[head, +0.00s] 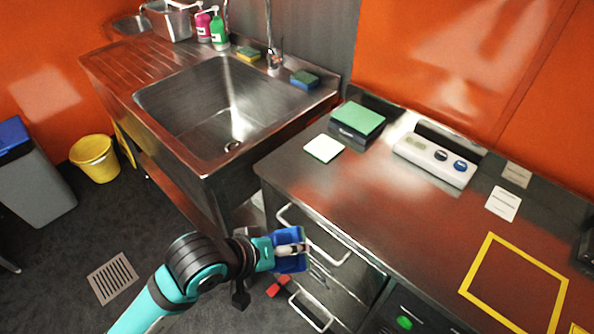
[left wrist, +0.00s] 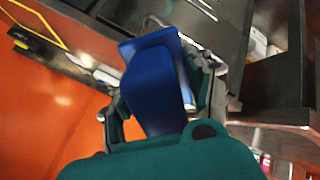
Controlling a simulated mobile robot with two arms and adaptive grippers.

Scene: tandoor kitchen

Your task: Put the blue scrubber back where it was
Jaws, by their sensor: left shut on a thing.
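My left gripper (head: 293,249) is shut on the blue scrubber (head: 291,264), in front of the counter's drawer handles. In the left wrist view the blue scrubber (left wrist: 152,85) sits between the two fingers of my left gripper (left wrist: 160,100); it has a wide flat slab and a narrower block. Part of it is hidden by the fingers. My right gripper is not in view.
A blue sponge (head: 304,80) and a yellow-green sponge (head: 248,54) lie on the sink's back rim. The counter (head: 385,205) holds a green-topped box (head: 357,118), a white square (head: 324,148), a white device (head: 434,160) and a yellow outline (head: 490,240).

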